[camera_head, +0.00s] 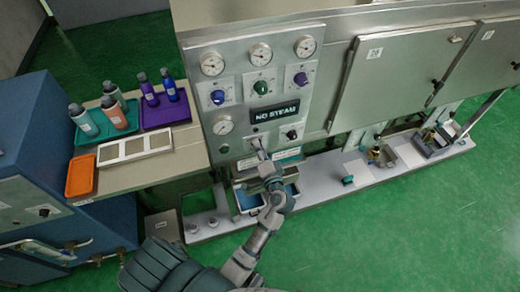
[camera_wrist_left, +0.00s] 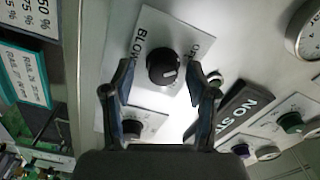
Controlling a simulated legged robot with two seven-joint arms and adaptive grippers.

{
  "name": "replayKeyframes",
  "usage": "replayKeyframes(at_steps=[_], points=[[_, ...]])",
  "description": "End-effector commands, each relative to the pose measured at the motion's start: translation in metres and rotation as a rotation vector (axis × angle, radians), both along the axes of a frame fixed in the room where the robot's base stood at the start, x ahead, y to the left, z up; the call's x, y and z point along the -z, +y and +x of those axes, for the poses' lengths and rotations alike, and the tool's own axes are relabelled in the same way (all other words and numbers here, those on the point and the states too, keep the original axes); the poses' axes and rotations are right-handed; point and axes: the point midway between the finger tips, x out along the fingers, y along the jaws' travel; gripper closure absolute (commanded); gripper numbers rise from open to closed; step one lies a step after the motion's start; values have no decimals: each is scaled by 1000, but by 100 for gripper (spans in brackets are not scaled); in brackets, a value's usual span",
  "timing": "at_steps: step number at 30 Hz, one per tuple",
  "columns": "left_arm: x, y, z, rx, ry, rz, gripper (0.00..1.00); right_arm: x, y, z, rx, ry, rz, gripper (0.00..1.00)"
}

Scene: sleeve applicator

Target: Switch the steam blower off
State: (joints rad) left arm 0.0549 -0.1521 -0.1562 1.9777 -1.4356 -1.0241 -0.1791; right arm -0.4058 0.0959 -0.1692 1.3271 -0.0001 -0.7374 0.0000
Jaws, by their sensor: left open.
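The blower switch is a black round knob (camera_wrist_left: 163,66) on a white plate marked "BLOW…", partly cut off by my finger. A pale mark on the knob points to the lower right; I cannot clearly read which position that is. My left gripper (camera_head: 262,157) is at the lower part of the steel panel (camera_head: 243,83) in the head view, covering most of the knob there. In the left wrist view its two fingers are open, one on either side of the knob. I cannot tell whether they touch it. My right gripper is not in view.
A dark "NO STEAM" sign (camera_head: 275,112) sits above the gripper. Another black knob (camera_head: 291,133) is close on the right, and a gauge (camera_head: 224,124) on the left. A bench with bottles in a teal tray (camera_head: 86,136) stands left. The green floor at right is clear.

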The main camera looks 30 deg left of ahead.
Motion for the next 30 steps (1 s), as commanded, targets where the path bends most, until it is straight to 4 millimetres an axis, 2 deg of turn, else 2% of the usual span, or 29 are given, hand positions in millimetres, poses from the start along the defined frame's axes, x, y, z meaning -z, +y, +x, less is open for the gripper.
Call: replayKeyframes(at_steps=[5, 15, 19, 24, 30], points=[[0, -10, -7, 3, 0, -2, 43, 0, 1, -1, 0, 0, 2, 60], [2, -65, -54, 2, 5, -2, 43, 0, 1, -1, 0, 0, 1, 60], [2, -81, -67, 1, 3, -2, 43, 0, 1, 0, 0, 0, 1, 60], [2, -90, -76, 0, 3, -2, 43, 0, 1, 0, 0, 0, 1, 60], [2, -91, -77, -1, 2, -1, 43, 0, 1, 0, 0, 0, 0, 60]])
